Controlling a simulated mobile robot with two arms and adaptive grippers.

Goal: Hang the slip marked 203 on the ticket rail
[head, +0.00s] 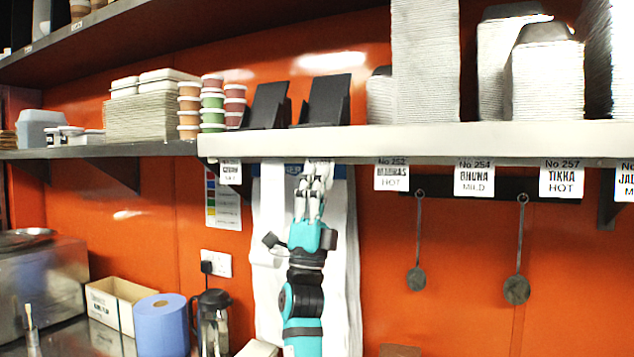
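The ticket rail (420,143) appears as the pale front edge of the shelf, with slips hanging below it. Readable slips are No 252 Madras Hot (392,174), No 254 Bhuna Mild (474,178) and No 257 Tikka Hot (562,179). Another slip (627,181) is cut off at the right edge, and a small one (231,173) hangs at the left end. I cannot make out a slip marked 203. My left gripper (317,176) points up, its fingertips just under the rail between the left slip and No 252. My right gripper is out of view.
White sheets or bags (268,245) hang behind my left arm. Two ladles (417,278) (517,289) hang at right. The shelf carries cups (212,105), black holders (325,100) and stacked containers (545,70). A blue roll (161,322) and a jug (213,325) stand below left.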

